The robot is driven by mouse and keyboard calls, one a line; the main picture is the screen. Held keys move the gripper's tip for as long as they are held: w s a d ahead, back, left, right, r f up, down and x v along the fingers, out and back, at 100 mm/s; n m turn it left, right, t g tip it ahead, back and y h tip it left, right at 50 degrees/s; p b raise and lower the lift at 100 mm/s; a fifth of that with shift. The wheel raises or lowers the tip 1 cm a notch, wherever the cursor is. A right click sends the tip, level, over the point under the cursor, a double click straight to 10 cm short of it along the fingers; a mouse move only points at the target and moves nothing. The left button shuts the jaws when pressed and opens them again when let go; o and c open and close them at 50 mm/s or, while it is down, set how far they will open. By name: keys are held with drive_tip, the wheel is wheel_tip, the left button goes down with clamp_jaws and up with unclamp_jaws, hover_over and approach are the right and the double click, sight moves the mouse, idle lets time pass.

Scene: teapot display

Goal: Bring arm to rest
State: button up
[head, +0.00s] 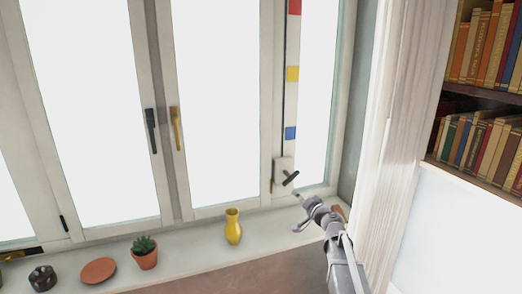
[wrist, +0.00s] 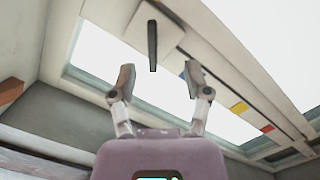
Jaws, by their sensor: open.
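My gripper (head: 298,212) is at the right end of the window sill in the head view, just below a dark window handle (head: 291,179) on a pale plate. In the wrist view my gripper (wrist: 158,80) is open, its two fingers apart. The dark handle (wrist: 152,45) shows beyond the fingertips, between them in the picture. Nothing is held. I cannot tell the exact distance from the fingertips to the handle.
On the sill (head: 190,255) stand a yellow vase (head: 233,227), a potted succulent (head: 145,253), a terracotta dish (head: 98,271) and a dark object (head: 42,279). Other window handles (head: 151,131) are further left. A pale wooden panel (head: 395,130) and bookshelves (head: 485,90) stand right.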

drive_tip(key=s+a+f+n+g+p, duration=0.1)
drive_tip(key=s+a+f+n+g, duration=0.3)
drive_tip(key=s, duration=0.3)
drive_tip(key=s+a+f+n+g+p, duration=0.25)
drive_tip(key=s+f+g, duration=0.2)
drive_tip(key=s, duration=0.35)
drive_tip(key=s+d+f+g+h, duration=0.1)
drive_tip(key=s+g+h, duration=0.1)
drive_tip(key=s, duration=0.3)
drive_tip(key=s+d+f+g+h+p, duration=0.1)
drive_tip(key=s+d+g+h, duration=0.1)
drive_tip(key=s, duration=0.3)
drive_tip(key=s+d+f+m+g+h, duration=0.1)
drive_tip(key=s+d+g+h, duration=0.1)
drive_tip(key=s, duration=0.4)
drive_tip(key=shift+d+f+g+h+p, duration=0.15)
drive_tip(key=shift+d+g+h+p, duration=0.1)
drive_tip(key=shift+g+h+p, duration=0.3)
